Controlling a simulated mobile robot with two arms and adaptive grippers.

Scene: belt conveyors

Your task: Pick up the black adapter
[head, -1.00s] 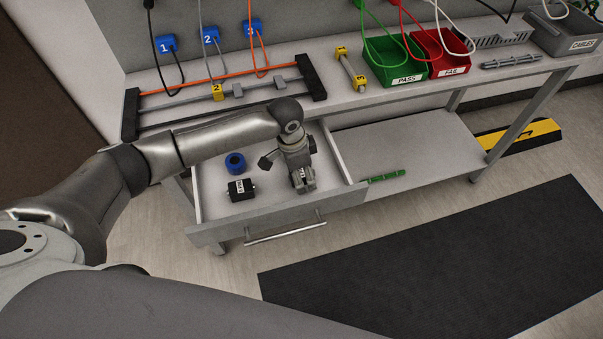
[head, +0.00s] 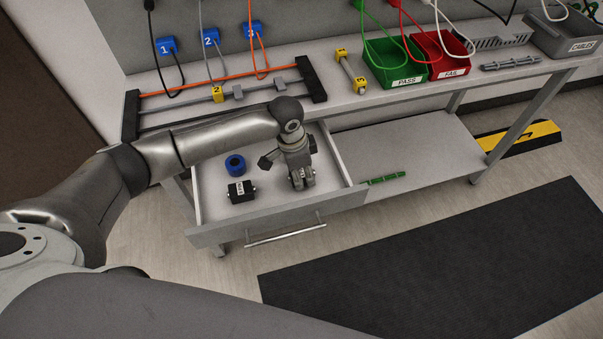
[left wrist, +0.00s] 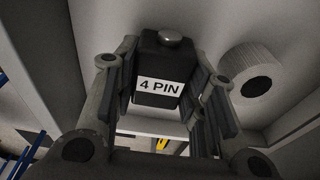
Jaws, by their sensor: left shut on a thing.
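My left gripper (head: 302,183) is over the right part of the open drawer (head: 215,231), pointing down. In the left wrist view the gripper (left wrist: 168,100) is shut on a black adapter (left wrist: 159,62) with a white "4 PIN" label and a round metal knob on its end. The fingers lie along its two sides. In the head view this adapter is mostly hidden by the fingers. Another black block (head: 241,190) with a white label lies in the drawer to the left of the gripper. My right gripper is not in view.
A blue ring (head: 235,163) lies in the drawer behind the loose block. A pale round piece with a dark hole (left wrist: 252,82) lies beside the held adapter. A green strip (head: 384,178) is on the lower shelf. Green (head: 396,67) and red (head: 443,60) bins stand on the bench.

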